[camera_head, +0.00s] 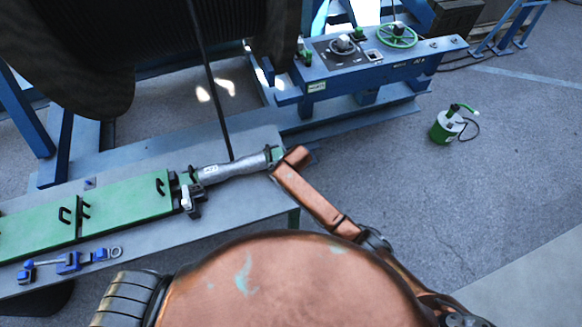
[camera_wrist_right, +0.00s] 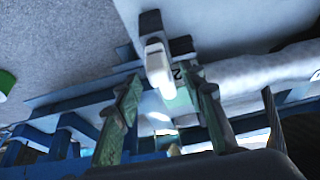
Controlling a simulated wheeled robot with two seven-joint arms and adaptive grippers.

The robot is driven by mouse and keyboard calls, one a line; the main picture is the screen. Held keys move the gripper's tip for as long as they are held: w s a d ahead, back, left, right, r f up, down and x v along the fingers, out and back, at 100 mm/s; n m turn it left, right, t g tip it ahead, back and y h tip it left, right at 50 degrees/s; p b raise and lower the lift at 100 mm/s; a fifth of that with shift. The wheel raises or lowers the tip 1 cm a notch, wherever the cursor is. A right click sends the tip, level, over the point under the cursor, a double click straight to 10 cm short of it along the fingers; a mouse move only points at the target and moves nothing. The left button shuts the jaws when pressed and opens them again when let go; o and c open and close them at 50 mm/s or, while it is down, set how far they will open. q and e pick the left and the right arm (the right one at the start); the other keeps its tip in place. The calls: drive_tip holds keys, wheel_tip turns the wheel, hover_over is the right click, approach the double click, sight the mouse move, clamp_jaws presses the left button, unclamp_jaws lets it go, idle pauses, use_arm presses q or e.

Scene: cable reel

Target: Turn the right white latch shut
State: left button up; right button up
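A grey cable clamp sleeve (camera_head: 232,168) lies on the blue-grey bench (camera_head: 235,208). A white latch (camera_head: 190,201) is at its left end. My right gripper (camera_head: 276,155) is at the sleeve's right end and mostly hides the latch there. In the right wrist view, a white latch with a dark end (camera_wrist_right: 158,66) lies between the two green fingers of my right gripper (camera_wrist_right: 162,84). The fingers are apart, with a gap to the latch on each side that I can see. My left gripper is not in view.
Green covers (camera_head: 120,205) with black handles lie left of the sleeve. Blue tools (camera_head: 68,262) lie on the front of the bench. A black cable (camera_head: 210,75) rises from the sleeve towards the large reel (camera_head: 130,35). A control console (camera_head: 350,60) stands behind. Floor at right is mostly clear.

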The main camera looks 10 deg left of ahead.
drive_tip(key=v, duration=1)
drive_tip(key=shift+s+d, duration=0.1)
